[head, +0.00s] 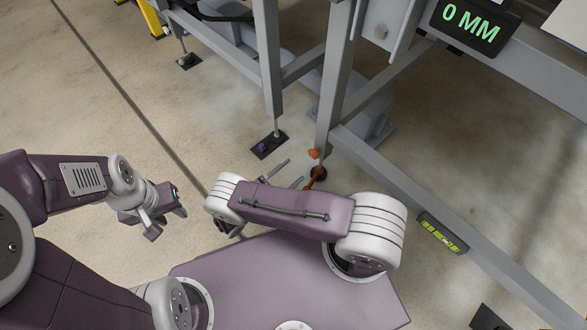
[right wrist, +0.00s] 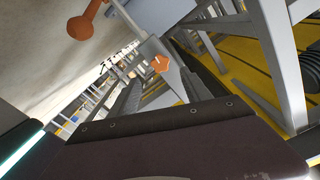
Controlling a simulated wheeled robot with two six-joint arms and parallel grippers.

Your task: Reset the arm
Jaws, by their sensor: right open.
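My right gripper (head: 287,175) shows in the head view as two pale fingers past my right forearm. The fingers are apart, with nothing seen between them, and my arm hides the rest. They are just left of orange parts (head: 314,178) at the foot of a grey frame post. In the right wrist view an orange handle (right wrist: 85,24) is at the top left and an orange knob (right wrist: 160,64) is on a grey post.
Dark foot pads (head: 270,146) stand on the floor. The floor at the left is clear.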

